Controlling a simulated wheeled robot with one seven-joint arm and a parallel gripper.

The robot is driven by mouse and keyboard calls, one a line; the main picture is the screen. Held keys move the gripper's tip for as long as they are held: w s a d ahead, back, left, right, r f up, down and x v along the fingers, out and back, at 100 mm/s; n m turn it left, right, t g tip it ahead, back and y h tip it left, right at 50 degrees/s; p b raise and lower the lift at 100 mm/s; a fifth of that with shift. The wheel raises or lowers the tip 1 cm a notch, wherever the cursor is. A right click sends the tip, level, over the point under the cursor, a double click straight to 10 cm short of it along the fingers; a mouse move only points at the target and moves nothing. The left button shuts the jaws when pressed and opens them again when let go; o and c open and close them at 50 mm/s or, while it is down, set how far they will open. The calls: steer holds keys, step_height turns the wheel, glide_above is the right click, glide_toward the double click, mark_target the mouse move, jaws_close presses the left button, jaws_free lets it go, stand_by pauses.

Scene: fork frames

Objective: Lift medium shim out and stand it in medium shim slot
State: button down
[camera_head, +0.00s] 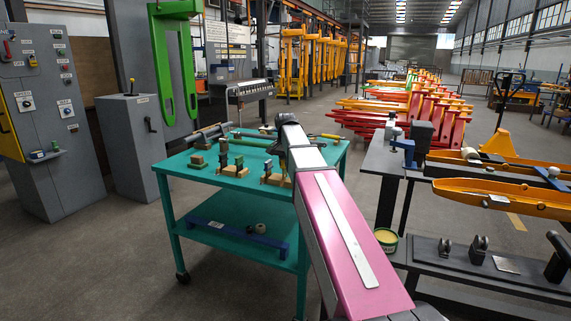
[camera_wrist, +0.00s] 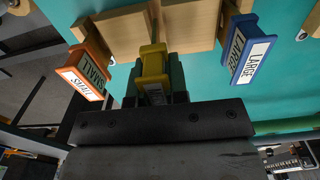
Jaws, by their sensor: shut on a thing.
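In the wrist view my gripper (camera_wrist: 154,88) is shut on a yellow piece, which I take to be the medium shim (camera_wrist: 153,62). Its label is partly hidden by the fingers. The shim is in front of a gap between pale wooden blocks (camera_wrist: 190,26); I cannot tell whether it touches the wood. An orange shim with a small label (camera_wrist: 82,72) is on the left, and a blue shim labelled LARGE (camera_wrist: 246,50) is on the right. In the head view my arm hides most of the gripper and the medium shim. I cannot make out the medium shim slot.
The teal cart (camera_head: 230,184) carries small wooden stands (camera_head: 234,171), a green-topped block (camera_head: 198,162) and tools towards the back. A blue bar (camera_head: 235,238) lies on its lower shelf. A dark workbench (camera_head: 385,166) stands to the right. The cart's front left top has bare room.

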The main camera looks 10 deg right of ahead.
steer(key=shift+f, duration=1.15)
steer(key=c, duration=1.1)
jaws_free()
steer(key=shift+o, duration=0.2)
steer(key=shift+r, duration=0.1)
step_height(320, 180, up, 11)
steer(key=shift+f, duration=0.15)
